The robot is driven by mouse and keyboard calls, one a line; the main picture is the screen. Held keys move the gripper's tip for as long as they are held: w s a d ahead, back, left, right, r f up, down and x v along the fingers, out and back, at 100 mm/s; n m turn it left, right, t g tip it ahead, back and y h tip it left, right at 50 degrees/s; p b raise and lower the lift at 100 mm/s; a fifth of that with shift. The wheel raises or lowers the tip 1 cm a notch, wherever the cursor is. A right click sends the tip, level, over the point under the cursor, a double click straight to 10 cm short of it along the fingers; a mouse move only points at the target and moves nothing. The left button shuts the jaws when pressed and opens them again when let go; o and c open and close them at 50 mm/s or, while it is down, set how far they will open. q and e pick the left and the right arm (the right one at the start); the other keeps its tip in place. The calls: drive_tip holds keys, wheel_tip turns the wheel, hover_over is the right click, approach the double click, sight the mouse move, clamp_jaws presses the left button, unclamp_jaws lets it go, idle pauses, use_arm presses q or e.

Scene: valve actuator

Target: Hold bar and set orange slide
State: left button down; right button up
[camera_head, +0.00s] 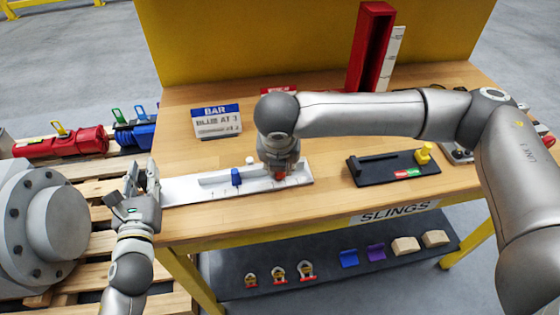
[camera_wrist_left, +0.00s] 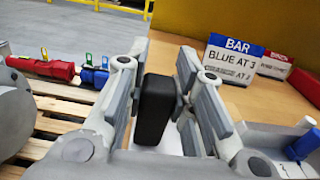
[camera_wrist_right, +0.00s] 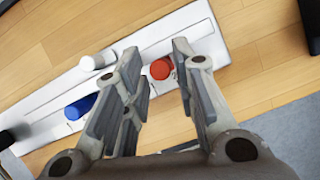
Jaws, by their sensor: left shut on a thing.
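The white bar (camera_head: 210,192) lies on the wooden table with a blue slide (camera_head: 236,177), a white peg (camera_head: 250,160) and an orange slide (camera_head: 280,175) on it. My left gripper (camera_head: 144,180) is at the bar's left end, shut on a black upright handle (camera_wrist_left: 157,108). My right gripper (camera_head: 278,167) is over the bar's right part. In the right wrist view the round orange top (camera_wrist_right: 160,69) shows between its open fingers, nearer the right finger; contact cannot be told. The blue slide (camera_wrist_right: 80,106) and white peg (camera_wrist_right: 91,63) lie outside the left finger.
A sign (camera_head: 217,121) reading "BAR BLUE AT 3" stands behind the bar. A black fixture (camera_head: 375,168) with a yellow knob (camera_head: 424,153) is to the right. A tall red channel (camera_head: 370,50) stands at the back. Bare table lies in front of the bar.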

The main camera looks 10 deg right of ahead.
use_arm(q)
drive_tip(key=shift+r, duration=0.1)
use_arm(e)
drive_tip(key=shift+w+f, duration=0.15)
drive_tip(key=shift+f, duration=0.2)
clamp_jaws()
drive_tip(key=shift+d, duration=0.45)
unclamp_jaws()
drive_tip(key=shift+r, duration=0.1)
